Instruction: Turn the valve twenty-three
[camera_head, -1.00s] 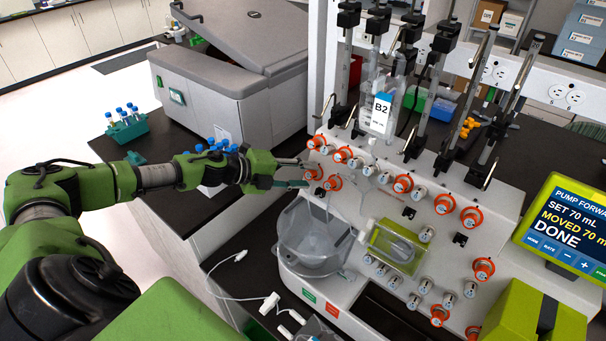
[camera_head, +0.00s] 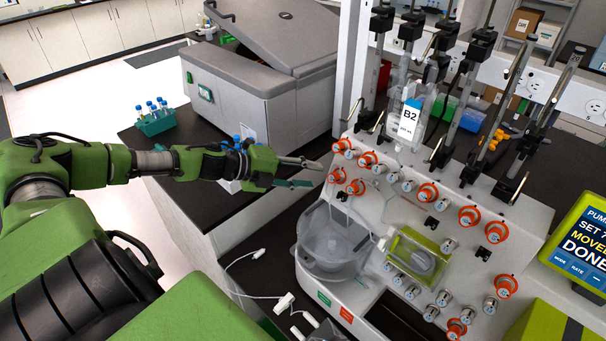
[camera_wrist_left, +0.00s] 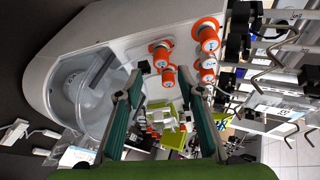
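The cell processor's white panel carries several orange-ringed valves and grey knobs; their numbers are too small to read, so I cannot tell which is valve twenty-three. My left gripper (camera_head: 314,175) is open and empty, just left of the lower-left pair of orange valves (camera_head: 337,175) (camera_head: 355,187). Another orange pair (camera_head: 343,145) (camera_head: 368,160) sits above them. In the left wrist view my left gripper's fingers (camera_wrist_left: 160,77) are spread apart, with orange valves (camera_wrist_left: 160,53) (camera_wrist_left: 207,34) beyond the tips. No contact with a valve shows. My right gripper is not in view.
A clear round bowl (camera_head: 335,238) sits below the left valves. A bag labelled B2 (camera_head: 408,117) hangs above the panel among black clamps on poles. A grey centrifuge-like box (camera_head: 240,95) stands behind my left arm. A pump screen (camera_head: 583,240) is at the right.

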